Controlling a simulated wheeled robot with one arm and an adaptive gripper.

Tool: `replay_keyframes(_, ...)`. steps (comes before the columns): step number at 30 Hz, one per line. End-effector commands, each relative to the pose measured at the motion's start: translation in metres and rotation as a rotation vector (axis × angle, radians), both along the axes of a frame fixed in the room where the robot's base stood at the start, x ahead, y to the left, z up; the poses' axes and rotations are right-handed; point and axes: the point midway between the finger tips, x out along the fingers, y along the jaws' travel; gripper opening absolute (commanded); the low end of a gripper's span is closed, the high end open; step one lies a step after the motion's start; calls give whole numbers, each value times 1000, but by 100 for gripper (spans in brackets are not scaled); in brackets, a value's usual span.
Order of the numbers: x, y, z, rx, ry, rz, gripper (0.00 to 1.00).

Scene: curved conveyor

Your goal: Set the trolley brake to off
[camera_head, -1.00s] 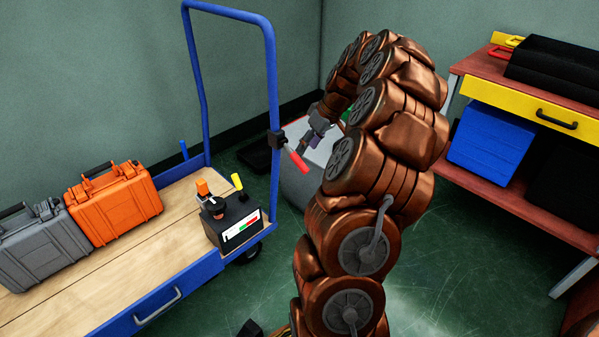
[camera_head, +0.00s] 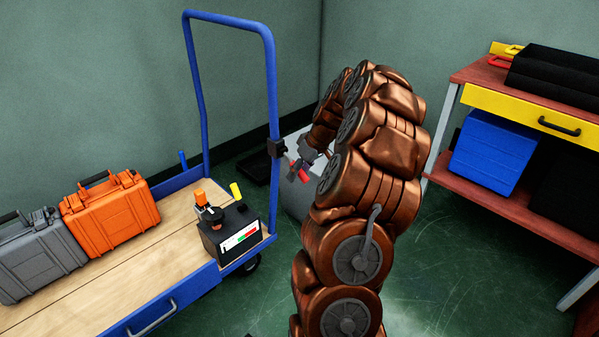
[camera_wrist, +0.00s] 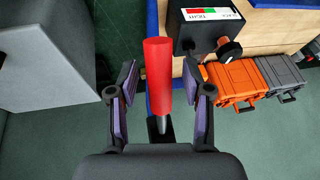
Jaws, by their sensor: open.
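The blue trolley (camera_head: 272,75) stands at the left, with a red-handled lever (camera_head: 304,174) on a black mount (camera_head: 277,148) on its upright post. I take this lever to be the brake. In the wrist view the red handle (camera_wrist: 158,75) points away from me between the two purple-padded fingers of my gripper (camera_wrist: 160,85). The fingers are open, with a visible gap on each side of the handle. In the head view my gripper (camera_head: 302,163) is at the lever and partly hides it.
A black box (camera_head: 230,237) with a red and green label, an orange-topped knob and a yellow lever stands on the trolley deck. Orange (camera_head: 110,212) and grey (camera_head: 38,255) cases lie further left. A grey block (camera_wrist: 45,55) is near the gripper. A workbench (camera_head: 480,75) stands right.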

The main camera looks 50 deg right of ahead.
Motion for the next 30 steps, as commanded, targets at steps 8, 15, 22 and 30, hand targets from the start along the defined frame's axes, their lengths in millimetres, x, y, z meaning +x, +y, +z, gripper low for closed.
replay_keyframes(8, 0, 0, 0, 0, -1, 0, 26)
replay_keyframes(15, 0, 0, 0, -1, -1, -1, 1)
replay_keyframes(22, 0, 0, 0, -1, -1, -1, 0)
replay_keyframes(30, 0, 0, 1, -1, 2, 1, 0)
